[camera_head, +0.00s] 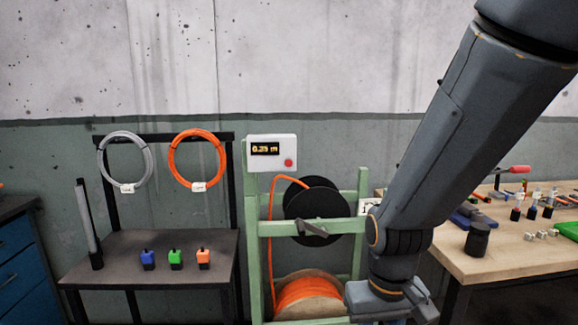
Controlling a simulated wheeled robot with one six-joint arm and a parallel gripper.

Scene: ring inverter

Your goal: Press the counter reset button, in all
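The counter (272,153) is a white box at the top left of a green frame. Its dark display reads about 0.25 m. The red reset button (289,163) is at the lower right of its face, and nothing covers it. My arm comes down from the upper right. My gripper (392,304) is at the lower middle right, below and to the right of the counter, well apart from the button. Its fingers are not clearly visible, so I cannot tell whether it is open or shut.
The green frame (250,230) holds a black reel (318,203) with a crank and an orange cable spool (308,297). A dark table (150,270) with coloured blocks stands left, below hanging cable rings. A wooden workbench (480,262) with tools stands right.

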